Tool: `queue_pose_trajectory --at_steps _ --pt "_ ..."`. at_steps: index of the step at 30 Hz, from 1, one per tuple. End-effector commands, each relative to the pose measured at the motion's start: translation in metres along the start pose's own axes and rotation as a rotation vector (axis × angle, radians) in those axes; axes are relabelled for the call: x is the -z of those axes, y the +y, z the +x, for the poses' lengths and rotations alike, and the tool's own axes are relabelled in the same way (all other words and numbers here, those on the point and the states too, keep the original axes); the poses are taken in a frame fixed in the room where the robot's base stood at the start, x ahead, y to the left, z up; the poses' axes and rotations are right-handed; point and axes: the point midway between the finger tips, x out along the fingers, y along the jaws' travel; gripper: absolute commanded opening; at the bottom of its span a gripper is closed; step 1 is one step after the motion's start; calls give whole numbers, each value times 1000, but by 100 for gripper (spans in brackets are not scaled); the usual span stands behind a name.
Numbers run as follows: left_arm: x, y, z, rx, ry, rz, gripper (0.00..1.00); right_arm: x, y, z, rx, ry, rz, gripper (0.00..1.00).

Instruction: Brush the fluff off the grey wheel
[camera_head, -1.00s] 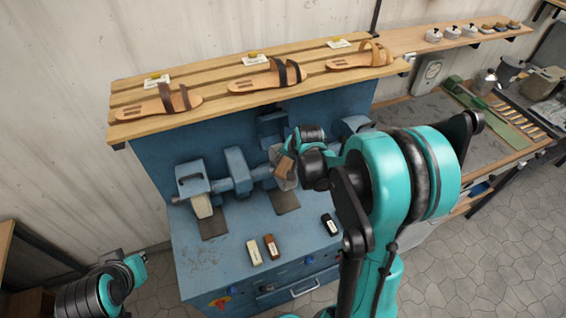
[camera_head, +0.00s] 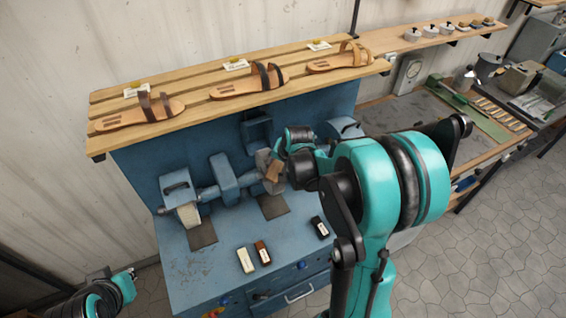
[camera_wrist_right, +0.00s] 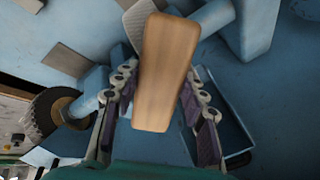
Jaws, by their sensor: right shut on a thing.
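The grey wheel (camera_head: 263,159) is on the shaft of the blue machine, partly hidden by my right gripper and the block it holds. In the right wrist view a pale grey, textured face, apparently this wheel (camera_wrist_right: 138,18), shows behind the block's upper end. My right gripper (camera_head: 281,163) is shut on a wooden block (camera_wrist_right: 165,72), apparently the brush back, close in front of the wheel. Bristles are hidden, so I cannot tell whether they touch it. No fluff can be made out.
The blue machine bench (camera_head: 190,262) carries a cream wheel (camera_head: 188,215) at left and several small blocks in front. A slatted shelf (camera_head: 205,108) with three sandals overhangs the machine. A dark-rimmed wheel (camera_wrist_right: 47,118) shows left in the wrist view.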

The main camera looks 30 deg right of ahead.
Motion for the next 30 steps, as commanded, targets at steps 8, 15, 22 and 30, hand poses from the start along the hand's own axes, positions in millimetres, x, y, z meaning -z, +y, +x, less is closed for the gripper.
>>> queue_pose_trajectory --at_steps 8,15,22,30 --pt "-1 0 2 0 0 0 0 -10 -10 0 1 0 1 19" --pt "-4 0 5 0 0 0 0 -24 -22 1 1 -1 -2 19" --pt "-4 0 6 0 0 0 0 -32 -30 1 1 0 0 19" --pt "-3 0 5 0 0 0 0 -31 -30 -1 1 0 1 19"
